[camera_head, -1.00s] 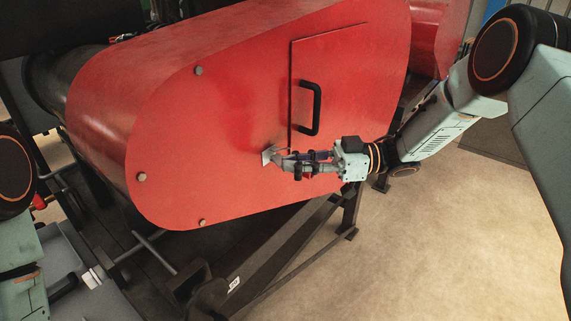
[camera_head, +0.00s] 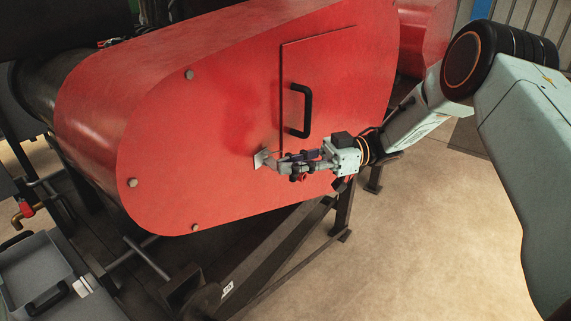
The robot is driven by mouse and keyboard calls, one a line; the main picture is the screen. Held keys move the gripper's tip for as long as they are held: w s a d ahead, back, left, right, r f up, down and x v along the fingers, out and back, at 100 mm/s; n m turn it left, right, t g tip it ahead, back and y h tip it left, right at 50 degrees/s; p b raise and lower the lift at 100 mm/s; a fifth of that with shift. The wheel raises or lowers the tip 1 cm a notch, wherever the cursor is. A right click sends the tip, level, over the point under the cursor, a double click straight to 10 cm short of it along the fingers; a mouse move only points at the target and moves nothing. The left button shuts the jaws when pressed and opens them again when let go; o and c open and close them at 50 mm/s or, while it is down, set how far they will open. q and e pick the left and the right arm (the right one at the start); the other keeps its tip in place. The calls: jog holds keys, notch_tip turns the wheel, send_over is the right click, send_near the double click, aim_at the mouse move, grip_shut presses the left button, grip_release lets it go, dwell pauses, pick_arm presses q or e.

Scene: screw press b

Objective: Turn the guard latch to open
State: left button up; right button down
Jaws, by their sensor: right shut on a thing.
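The guard latch (camera_head: 262,159) is a small pale metal piece on the front face of the red guard (camera_head: 215,140), just left of the hatch door's lower corner. My right gripper (camera_head: 276,161) is at the latch, its fingers shut on it and pointing left. The fingers partly cover the latch, so its exact angle is hard to tell. The hatch door (camera_head: 335,85) lies flush with the guard and has a black handle (camera_head: 306,110). My left gripper is out of view.
A grey tray (camera_head: 22,262) stands at the lower left, with a red-handled valve (camera_head: 25,208) above it. Dark frame legs (camera_head: 341,215) stand below the guard. The floor (camera_head: 420,240) at the lower right is clear.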

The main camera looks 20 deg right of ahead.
jog(key=shift+d+r, duration=0.1)
jog(key=shift+d, duration=0.05)
jog(key=c, duration=1.7)
grip_release()
jog(key=shift+d, duration=0.15)
jog(key=shift+o, duration=0.3)
jog(key=shift+d, duration=0.35)
jog(key=shift+a, duration=0.2)
jog(key=d, duration=1.2)
jog(key=shift+s+d, duration=0.25)
jog(key=shift+d, duration=0.05)
jog(key=shift+w+a, duration=0.1)
jog(key=shift+a, duration=0.15)
